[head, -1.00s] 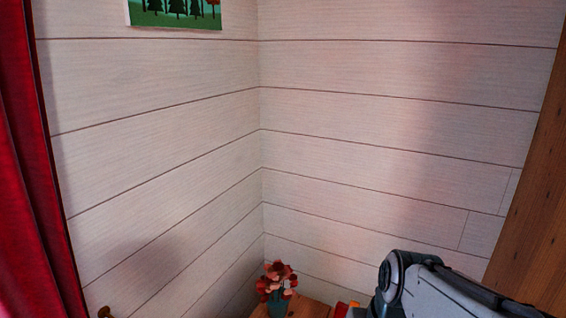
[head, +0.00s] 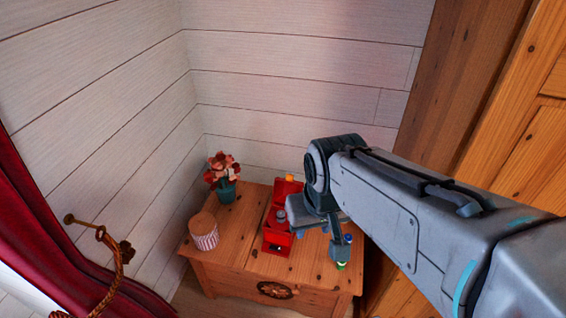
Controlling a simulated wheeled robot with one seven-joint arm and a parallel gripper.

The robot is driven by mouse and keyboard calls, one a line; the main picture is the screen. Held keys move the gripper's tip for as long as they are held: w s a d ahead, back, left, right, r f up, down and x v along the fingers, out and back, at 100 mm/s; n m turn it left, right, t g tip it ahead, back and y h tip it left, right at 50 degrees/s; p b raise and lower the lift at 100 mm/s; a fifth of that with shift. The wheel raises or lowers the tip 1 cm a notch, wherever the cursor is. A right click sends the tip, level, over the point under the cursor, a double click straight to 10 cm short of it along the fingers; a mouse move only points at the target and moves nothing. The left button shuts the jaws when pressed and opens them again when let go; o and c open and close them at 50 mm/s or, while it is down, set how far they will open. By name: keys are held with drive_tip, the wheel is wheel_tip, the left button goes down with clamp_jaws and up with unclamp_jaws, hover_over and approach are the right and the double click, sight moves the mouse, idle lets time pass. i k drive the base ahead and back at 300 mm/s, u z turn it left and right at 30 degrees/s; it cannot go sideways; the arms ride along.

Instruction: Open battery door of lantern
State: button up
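A red lantern-like object (head: 277,238) with a grey round part and an orange piece at its top stands on a wooden chest (head: 222,248). It is partly hidden behind my arm's grey and dark links, and I cannot make out a battery door on it. My gripper (head: 340,258) seems to be the small blue and green-tipped end hanging to the right of the red object, over the chest's right side. It looks apart from the red object. Its fingers are too small to tell whether they are open or shut.
A potted red flower (head: 224,180) stands at the chest's back left. A striped jar with a brown lid (head: 204,234) is at its left edge. Wooden furniture (head: 520,130) rises on the right. A red curtain (head: 65,240) hangs at left.

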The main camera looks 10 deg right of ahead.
sight(283, 187)
drive_tip(key=k, duration=0.9)
drive_tip(key=u, duration=0.85)
drive_tip(key=i, duration=1.3)
drive_tip(key=z, duration=0.7)
drive_tip(key=i, duration=0.55)
drive_tip(key=z, duration=0.5)
